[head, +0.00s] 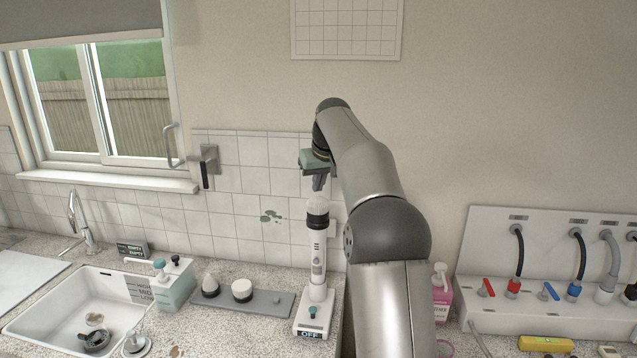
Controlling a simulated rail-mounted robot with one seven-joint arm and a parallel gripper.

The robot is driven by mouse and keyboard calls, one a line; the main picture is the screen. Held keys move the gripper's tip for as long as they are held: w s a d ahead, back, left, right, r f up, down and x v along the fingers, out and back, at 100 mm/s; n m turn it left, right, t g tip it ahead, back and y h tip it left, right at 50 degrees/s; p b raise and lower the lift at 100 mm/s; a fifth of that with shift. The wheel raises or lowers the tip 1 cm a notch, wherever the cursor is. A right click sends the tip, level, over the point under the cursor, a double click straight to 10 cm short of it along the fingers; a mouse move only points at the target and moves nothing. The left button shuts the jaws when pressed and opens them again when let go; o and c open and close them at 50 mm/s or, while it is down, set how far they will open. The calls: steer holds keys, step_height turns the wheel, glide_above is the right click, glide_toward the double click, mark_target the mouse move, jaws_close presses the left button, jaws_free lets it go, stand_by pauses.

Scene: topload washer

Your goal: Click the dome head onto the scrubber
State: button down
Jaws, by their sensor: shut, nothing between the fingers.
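The white scrubber (317,252) stands upright in a white base (313,316) marked OFF on the counter. A head with a pale rounded top and a dark collar, seemingly the dome head (317,207), sits on the scrubber's upper end. I cannot tell whether it is fully seated. My gripper (318,187) is shut and empty, pointing down just above this head, with a small gap seeming to lie between them. A grey tray (262,305) left of the base holds a pointed head (210,286), a wide flat-topped head (242,290) and a small bare peg (277,300).
A sink (60,312) and a teal-and-white container (174,285) are to the left. A pink bottle (441,290) and a panel with hoses and valves (550,270) are to the right. The tiled wall (240,225), with a green splotch, rises behind.

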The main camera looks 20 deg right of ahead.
mark_target(318, 199)
step_height(318, 199, up, 2)
steer(key=shift+r+p, duration=0.25)
steer(key=shift+p, duration=0.45)
steer(key=shift+r, duration=0.9)
steer(key=s+a+f+g+b, duration=0.1)
steer(key=s+a+f, duration=0.3)
steer(key=s+a, duration=0.35)
steer(key=s+a+f+g+b, duration=0.1)
steer(key=s+a+f+b, duration=0.1)
steer(key=s+a+f, duration=0.6)
steer(key=s+f, duration=0.4)
steer(key=s, duration=0.4)
steer(key=s+a+f+g+b, duration=0.1)
steer(key=s+f, duration=0.4)
steer(key=s, duration=0.5)
steer(key=s+a+f+g, duration=0.1)
steer(key=s+a+f, duration=0.2)
steer(key=s, duration=0.6)
steer(key=shift+s+a+f+n+b, duration=0.15)
steer(key=shift+f+n+b, duration=0.2)
steer(key=shift+f, duration=0.6)
